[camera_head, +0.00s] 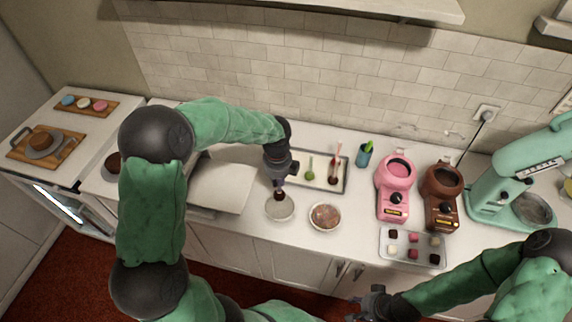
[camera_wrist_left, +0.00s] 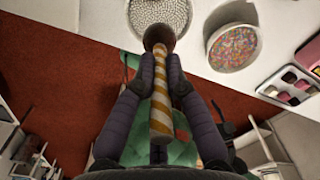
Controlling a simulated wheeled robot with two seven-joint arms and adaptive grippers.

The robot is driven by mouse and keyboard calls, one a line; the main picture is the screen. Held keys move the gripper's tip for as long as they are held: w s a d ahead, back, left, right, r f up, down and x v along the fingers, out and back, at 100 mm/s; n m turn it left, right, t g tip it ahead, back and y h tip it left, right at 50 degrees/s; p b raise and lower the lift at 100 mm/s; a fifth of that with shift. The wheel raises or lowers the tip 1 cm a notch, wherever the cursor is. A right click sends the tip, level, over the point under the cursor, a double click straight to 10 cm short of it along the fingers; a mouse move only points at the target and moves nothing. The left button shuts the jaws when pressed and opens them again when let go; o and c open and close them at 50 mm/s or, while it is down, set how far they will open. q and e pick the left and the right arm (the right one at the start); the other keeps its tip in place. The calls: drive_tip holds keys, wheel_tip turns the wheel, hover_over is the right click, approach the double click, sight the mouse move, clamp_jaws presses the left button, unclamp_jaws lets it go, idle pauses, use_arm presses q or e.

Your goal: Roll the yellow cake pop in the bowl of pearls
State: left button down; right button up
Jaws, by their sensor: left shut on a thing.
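My left gripper (camera_head: 279,183) is shut on the stick of a cake pop (camera_wrist_left: 160,95), which has yellow-orange and white stripes. Its dark brown head (camera_wrist_left: 159,35) points away from the gripper. In the head view the brown head (camera_head: 279,195) hangs down at the far edge of the bowl of pearls (camera_head: 281,213). In the left wrist view the head overlaps the near rim of the bowl of pearls (camera_wrist_left: 184,12); I cannot tell whether it touches the pearls. My right gripper (camera_head: 371,303) is low in front of the counter, its opening unclear.
A bowl of colored sprinkles (camera_head: 325,216) stands right of the pearls. A tray (camera_head: 341,187) with other cake pops is behind. Pink (camera_head: 395,198) and brown (camera_head: 440,205) melting pots and a tray of small sweets (camera_head: 412,248) are further right.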

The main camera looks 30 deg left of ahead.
sight(279, 195)
use_arm(q)
drive_tip(key=shift+w+a+r+m, duration=0.1)
drive_tip(key=shift+w+m, duration=0.05)
drive_tip(key=shift+m, duration=0.15)
drive_tip(key=shift+f+b, duration=0.55)
drive_tip(key=shift+f, duration=0.05)
wheel_tip(279, 195, down, 4)
drive_tip(key=b, duration=0.3)
drive_tip(key=shift+f+b, duration=0.6)
drive_tip(key=shift+f, duration=0.4)
drive_tip(key=shift+f, duration=0.2)
drive_tip(key=shift+f, duration=0.35)
